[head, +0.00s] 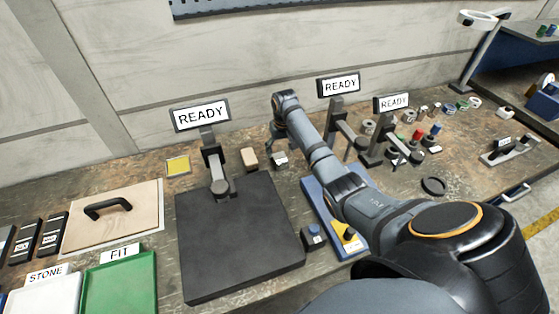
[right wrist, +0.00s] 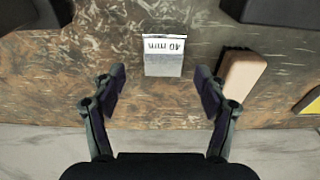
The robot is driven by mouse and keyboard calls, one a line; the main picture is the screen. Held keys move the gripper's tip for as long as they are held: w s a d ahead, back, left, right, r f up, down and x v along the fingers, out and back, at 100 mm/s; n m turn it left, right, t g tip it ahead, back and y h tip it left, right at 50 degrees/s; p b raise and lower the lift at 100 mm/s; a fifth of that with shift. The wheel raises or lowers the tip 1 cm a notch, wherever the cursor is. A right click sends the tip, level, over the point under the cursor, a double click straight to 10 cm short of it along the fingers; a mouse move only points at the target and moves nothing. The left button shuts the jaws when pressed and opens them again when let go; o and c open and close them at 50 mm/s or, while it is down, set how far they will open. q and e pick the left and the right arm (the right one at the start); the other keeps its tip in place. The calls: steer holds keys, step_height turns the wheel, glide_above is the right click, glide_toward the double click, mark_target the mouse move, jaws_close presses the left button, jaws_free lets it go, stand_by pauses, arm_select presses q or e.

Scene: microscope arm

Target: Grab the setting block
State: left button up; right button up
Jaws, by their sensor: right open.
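The setting block (right wrist: 163,65) is a small grey block with a white label reading "40 mm". It sits on the worn bench top and also shows in the head view (head: 281,160), partly covered by my gripper. My right gripper (right wrist: 160,75) is open above the bench. Its two fingertips are spread to either side of the block in the wrist view, with clear space on both sides. In the head view my right gripper (head: 278,148) hangs at the block. My left gripper is not in view.
A tan wooden block (head: 249,158) stands close beside the setting block. A black plate with a stand (head: 235,240) is to the left and a blue base (head: 318,205) lies under my arm. READY signs (head: 201,115) stand behind. Small parts crowd the right.

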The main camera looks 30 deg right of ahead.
mark_target(280, 158)
steer(key=shift+s+a+f+p, duration=0.2)
steer(key=shift+f+p, duration=0.15)
steer(key=shift+f, duration=0.2)
step_height(280, 158, down, 4)
steer(key=shift+w+r, duration=0.15)
jaws_close()
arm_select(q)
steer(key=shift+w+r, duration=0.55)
arm_select(e)
steer(key=shift+w, duration=0.1)
